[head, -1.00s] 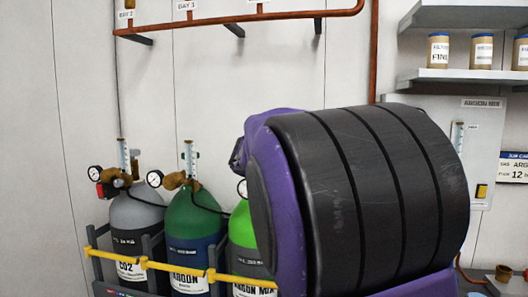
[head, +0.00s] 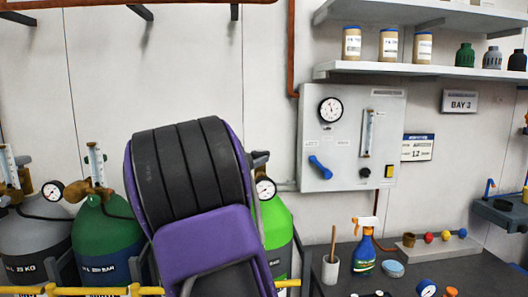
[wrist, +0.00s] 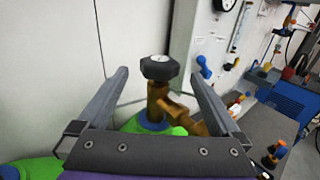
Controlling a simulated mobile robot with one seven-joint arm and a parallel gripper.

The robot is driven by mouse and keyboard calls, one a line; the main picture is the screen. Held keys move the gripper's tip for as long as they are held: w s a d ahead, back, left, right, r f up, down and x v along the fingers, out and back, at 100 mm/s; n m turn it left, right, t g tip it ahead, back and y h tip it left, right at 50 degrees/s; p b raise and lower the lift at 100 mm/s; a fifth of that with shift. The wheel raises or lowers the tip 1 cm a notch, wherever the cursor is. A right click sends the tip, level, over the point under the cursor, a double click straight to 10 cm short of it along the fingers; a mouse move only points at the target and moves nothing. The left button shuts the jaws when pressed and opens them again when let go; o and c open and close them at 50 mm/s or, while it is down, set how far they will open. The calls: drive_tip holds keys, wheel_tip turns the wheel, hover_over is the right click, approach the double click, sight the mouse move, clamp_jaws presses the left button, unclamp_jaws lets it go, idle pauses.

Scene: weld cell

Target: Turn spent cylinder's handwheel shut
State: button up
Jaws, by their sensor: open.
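In the wrist view a black handwheel (wrist: 158,68) with a pale centre sits on a brass valve (wrist: 155,105) above a light green cylinder (wrist: 180,130). My gripper (wrist: 159,76) is open, with one finger on each side of the handwheel and a visible gap to each. Whether the fingertips are level with the wheel in depth I cannot tell. In the head view the light green cylinder (head: 279,232) stands partly behind my arm, with a round gauge (head: 265,188) at its top; its handwheel is not clearly visible there. No spent mark is readable.
A dark green cylinder (head: 103,240) and a grey one (head: 30,242) stand to the left, behind a yellow rail (head: 70,291). A grey gauge panel (head: 350,140) hangs on the wall at right. A dark bench (head: 430,268) holds a spray bottle (head: 364,250) and a cup.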

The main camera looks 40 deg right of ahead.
sight(264, 151)
drive_tip(key=p+x, duration=0.1)
drive_tip(key=x, duration=0.8)
drive_tip(key=shift+d, duration=0.15)
drive_tip(key=c, duration=1.3)
